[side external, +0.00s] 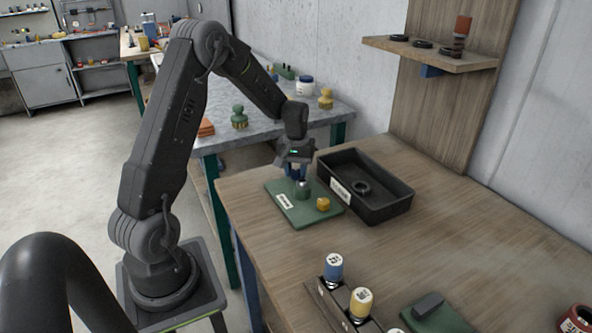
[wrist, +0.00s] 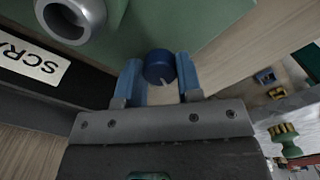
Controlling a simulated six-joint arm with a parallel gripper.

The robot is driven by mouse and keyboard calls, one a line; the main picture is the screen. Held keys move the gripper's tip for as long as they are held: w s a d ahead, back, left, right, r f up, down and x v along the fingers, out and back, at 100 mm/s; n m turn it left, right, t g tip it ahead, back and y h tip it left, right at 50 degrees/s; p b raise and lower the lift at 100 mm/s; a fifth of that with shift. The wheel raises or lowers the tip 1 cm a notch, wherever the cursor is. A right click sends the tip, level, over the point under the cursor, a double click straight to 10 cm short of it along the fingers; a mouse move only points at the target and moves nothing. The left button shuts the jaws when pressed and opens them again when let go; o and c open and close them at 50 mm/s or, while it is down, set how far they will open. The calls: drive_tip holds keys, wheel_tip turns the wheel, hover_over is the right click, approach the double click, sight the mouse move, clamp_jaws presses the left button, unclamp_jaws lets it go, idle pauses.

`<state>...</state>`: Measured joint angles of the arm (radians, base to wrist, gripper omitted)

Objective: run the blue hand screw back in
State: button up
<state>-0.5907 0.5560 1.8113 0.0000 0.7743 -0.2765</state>
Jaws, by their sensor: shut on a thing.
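The blue hand screw (wrist: 159,66) shows in the wrist view as a round blue knob with a pale mark on its face. My gripper (wrist: 157,78) has its two blue fingers on either side of it and is shut on it. The gripper hides the hand screw there. A grey hollow metal end (wrist: 72,19) shows at the upper left of the wrist view. The screw's thread is hidden.
A black tray (side external: 397,203) with a dark ring in it stands right behind the plate.

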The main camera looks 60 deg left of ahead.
sight(296, 171)
drive_tip(key=m, duration=0.6)
drive_tip(key=shift+m, duration=0.3)
drive_tip(key=m, duration=0.6)
idle(0.4)
drive_tip(key=o, duration=0.9)
drive_tip(key=shift+o, duration=0.2)
wheel_tip(296, 171, up, 14)
